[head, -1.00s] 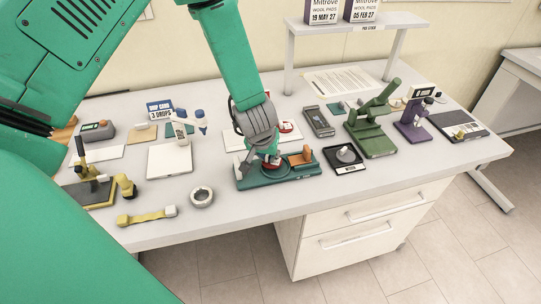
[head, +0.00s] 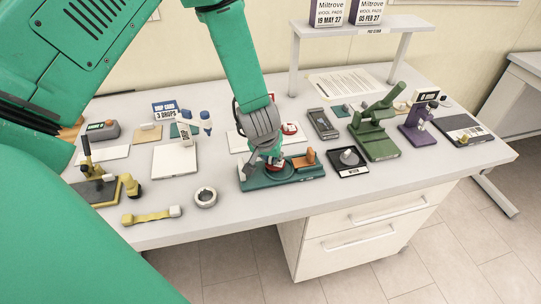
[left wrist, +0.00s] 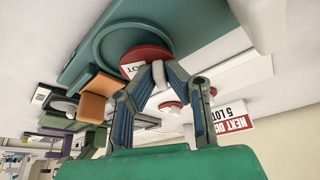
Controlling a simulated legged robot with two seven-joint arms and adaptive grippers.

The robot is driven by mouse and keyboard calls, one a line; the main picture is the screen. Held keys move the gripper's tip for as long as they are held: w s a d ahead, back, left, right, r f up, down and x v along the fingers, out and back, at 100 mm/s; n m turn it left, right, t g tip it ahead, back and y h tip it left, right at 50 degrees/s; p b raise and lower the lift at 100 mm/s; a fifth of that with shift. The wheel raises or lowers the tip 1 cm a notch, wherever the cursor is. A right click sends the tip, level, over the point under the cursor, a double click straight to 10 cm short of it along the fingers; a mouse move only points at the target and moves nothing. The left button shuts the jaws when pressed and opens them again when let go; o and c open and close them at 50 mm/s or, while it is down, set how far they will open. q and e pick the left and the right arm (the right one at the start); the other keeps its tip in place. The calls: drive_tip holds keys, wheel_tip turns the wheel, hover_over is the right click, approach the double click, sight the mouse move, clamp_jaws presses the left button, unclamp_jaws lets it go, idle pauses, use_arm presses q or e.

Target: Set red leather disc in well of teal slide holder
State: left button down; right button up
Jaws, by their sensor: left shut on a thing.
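The teal slide holder (head: 297,178) lies near the front edge of the table, with a round well in its left part and an orange-brown block on its right. My left gripper (head: 268,162) points down over the well and is shut on the edge of the red leather disc (head: 276,169). In the left wrist view the disc (left wrist: 146,58), with a white label, sits between the fingertips (left wrist: 160,72) and overlaps the well's ring (left wrist: 100,42). I cannot tell whether it touches the well floor. My right gripper is not in view.
Behind the holder, another red-topped piece (head: 290,128) lies on a white sheet.

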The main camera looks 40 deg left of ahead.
use_arm(q)
drive_tip(key=shift+d+r, duration=0.2)
drive_tip(key=shift+d, duration=0.45)
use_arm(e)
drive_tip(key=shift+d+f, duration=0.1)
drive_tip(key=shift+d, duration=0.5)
use_arm(q)
drive_tip(key=shift+a, duration=0.1)
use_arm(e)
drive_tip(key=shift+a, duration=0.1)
use_arm(q)
drive_tip(key=shift+a+f, duration=0.15)
drive_tip(key=shift+a, duration=0.2)
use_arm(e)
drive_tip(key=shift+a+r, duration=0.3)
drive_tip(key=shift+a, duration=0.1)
use_arm(q)
drive_tip(key=shift+d, duration=0.15)
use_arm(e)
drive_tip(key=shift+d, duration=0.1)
